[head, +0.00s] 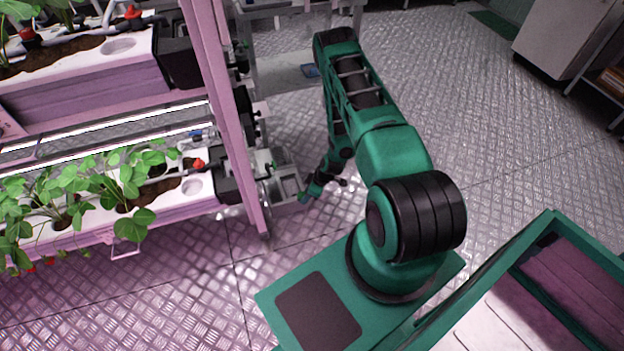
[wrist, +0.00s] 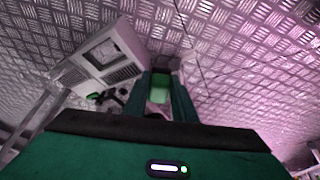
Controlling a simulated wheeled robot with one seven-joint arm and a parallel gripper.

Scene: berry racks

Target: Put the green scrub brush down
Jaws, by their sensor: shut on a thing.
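My gripper (head: 313,190) hangs low at the end of my arm in the head view, beside the corner of the pink plant rack. In the wrist view my gripper (wrist: 165,84) is shut, with its two green fingers around a light green block, the scrub brush (wrist: 160,91). Only a small part of the brush shows between the fingers; its bristles are hidden. In the head view I cannot make out the brush clearly. Beyond the fingertips the wrist view shows patterned metal floor. I cannot tell how high the brush is above it.
A pale grey box-like unit (wrist: 118,72) is close left of my fingers in the wrist view. The pink rack (head: 228,120) with strawberry plants (head: 122,187) stands at left. A grey cart or table (head: 285,70) stands behind. Tread-plate floor (head: 490,130) is open at right.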

